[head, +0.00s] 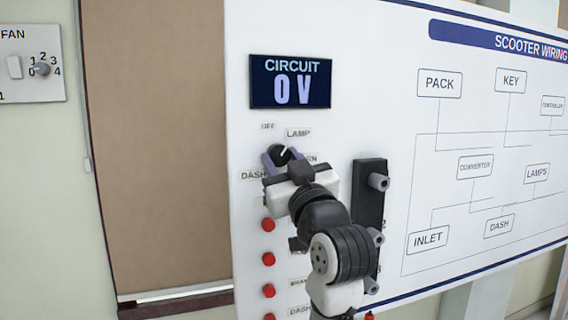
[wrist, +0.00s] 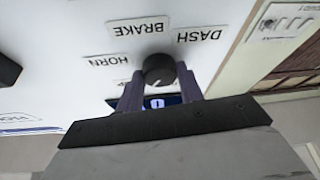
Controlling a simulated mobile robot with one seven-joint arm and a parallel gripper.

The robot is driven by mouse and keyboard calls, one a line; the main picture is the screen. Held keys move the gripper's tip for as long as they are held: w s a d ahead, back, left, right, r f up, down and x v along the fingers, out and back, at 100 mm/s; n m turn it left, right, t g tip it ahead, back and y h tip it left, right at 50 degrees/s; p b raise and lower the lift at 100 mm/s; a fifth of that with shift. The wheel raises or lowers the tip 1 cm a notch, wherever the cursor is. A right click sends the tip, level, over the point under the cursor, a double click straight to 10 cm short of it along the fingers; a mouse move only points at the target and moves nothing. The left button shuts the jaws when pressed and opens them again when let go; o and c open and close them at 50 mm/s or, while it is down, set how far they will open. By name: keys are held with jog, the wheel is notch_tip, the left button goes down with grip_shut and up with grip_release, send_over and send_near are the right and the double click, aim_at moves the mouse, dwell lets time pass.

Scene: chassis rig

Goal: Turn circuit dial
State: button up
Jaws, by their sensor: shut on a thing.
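The circuit dial (head: 281,151) is a dark round knob on the white panel, below a display (head: 290,81) reading "CIRCUIT 0 V". In the wrist view the dial (wrist: 158,69) appears upside down, between the purple fingers of my gripper (wrist: 159,78). My gripper (head: 280,156) is shut on the dial, one finger on each side. A small light mark on the knob seems to point up and right, toward the LAMP label (head: 298,133). OFF and DASH labels show around it; HORN is partly covered in the head view. The BRAKE label (wrist: 137,28) shows only in the wrist view.
Several red buttons (head: 268,259) run down the panel below the dial. A dark block with grey knobs (head: 371,205) stands out just right of my arm. A wiring diagram (head: 480,170) fills the right side. A fan switch plate (head: 32,64) is on the far left wall.

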jog(key=shift+a+m+h, duration=0.1)
jog(key=shift+m+h, duration=0.5)
jog(key=shift+m, duration=0.6)
jog(key=shift+t, duration=0.3)
jog(key=o, duration=1)
jog(key=b+v, duration=0.4)
jog(key=v, duration=1)
jog(key=shift+r, duration=0.1)
